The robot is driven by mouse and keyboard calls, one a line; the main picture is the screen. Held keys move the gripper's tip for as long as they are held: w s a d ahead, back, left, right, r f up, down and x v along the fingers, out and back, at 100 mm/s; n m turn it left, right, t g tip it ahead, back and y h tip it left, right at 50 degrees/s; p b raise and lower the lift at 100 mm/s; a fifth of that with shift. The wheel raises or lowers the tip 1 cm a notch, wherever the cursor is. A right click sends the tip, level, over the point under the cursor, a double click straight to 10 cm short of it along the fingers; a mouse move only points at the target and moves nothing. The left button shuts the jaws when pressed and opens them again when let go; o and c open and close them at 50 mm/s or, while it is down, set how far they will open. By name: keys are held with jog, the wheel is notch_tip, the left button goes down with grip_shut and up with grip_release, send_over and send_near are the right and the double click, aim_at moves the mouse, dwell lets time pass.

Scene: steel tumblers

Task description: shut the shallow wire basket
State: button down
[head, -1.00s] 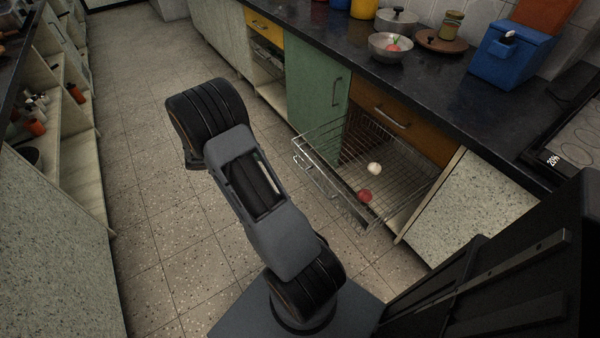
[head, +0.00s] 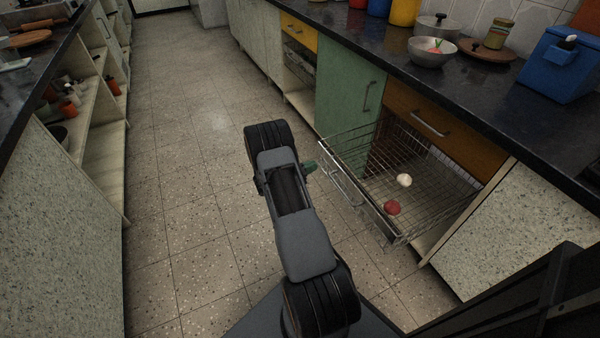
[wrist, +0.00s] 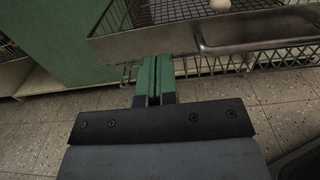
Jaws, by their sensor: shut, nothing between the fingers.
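The shallow wire basket (head: 440,190) is pulled out from the cabinet below the brown drawer in the head view. It holds a white round item (head: 404,180) and a red round item (head: 392,207). Its front has a metal bar handle (head: 346,188). In the wrist view the basket's front panel (wrist: 150,43) and handle (wrist: 255,46) lie just beyond my gripper (wrist: 154,62). The green fingers are shut and empty, pointing at the front panel left of the handle. Whether they touch it I cannot tell. In the head view my arm mostly hides the gripper (head: 310,167).
A green cabinet door (head: 345,90) is shut left of the basket, and a brown drawer (head: 430,120) is shut above it. The dark counter (head: 400,60) carries a bowl (head: 432,52) and a blue box (head: 560,65). The tiled floor (head: 190,190) to the left is clear.

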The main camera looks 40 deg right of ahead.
aim_at(331, 159)
jog(key=shift+b+x, duration=0.6)
jog(key=shift+x, duration=2.4)
